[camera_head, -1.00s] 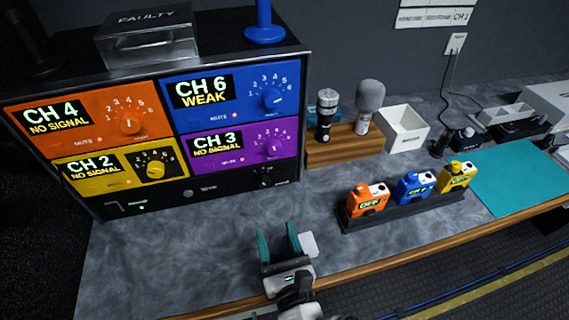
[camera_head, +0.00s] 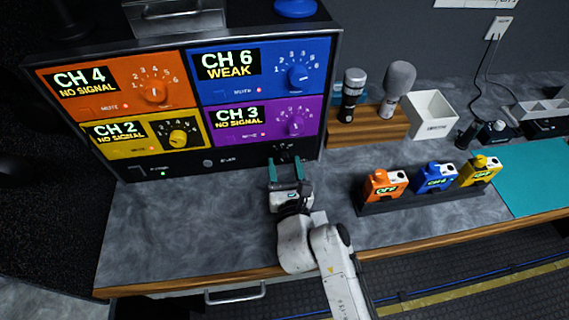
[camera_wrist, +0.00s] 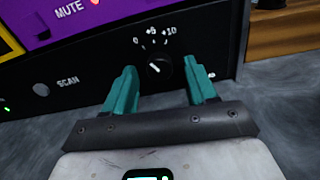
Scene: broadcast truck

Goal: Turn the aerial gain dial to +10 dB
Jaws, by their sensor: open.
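The aerial gain dial is a small black knob (camera_wrist: 159,67) on the black lower strip of the receiver rack, with 0, +5 and +10 printed in an arc above it. A pale mark shows on the knob, but I cannot tell its exact setting. In the head view the dial (camera_head: 286,148) is partly hidden by my gripper (camera_head: 285,165). My gripper is open and empty. Its two teal fingers point at the strip, one on each side of the dial in the wrist view, apparently short of touching it.
The purple CH 3 panel (camera_head: 272,121) sits just above the dial, and a SCAN button (camera_wrist: 41,89) is to its left. A wooden stand (camera_head: 375,129) with microphones is right of the rack. A black tray (camera_head: 419,200) holds several packs. The counter (camera_head: 190,225) left of my arm is clear.

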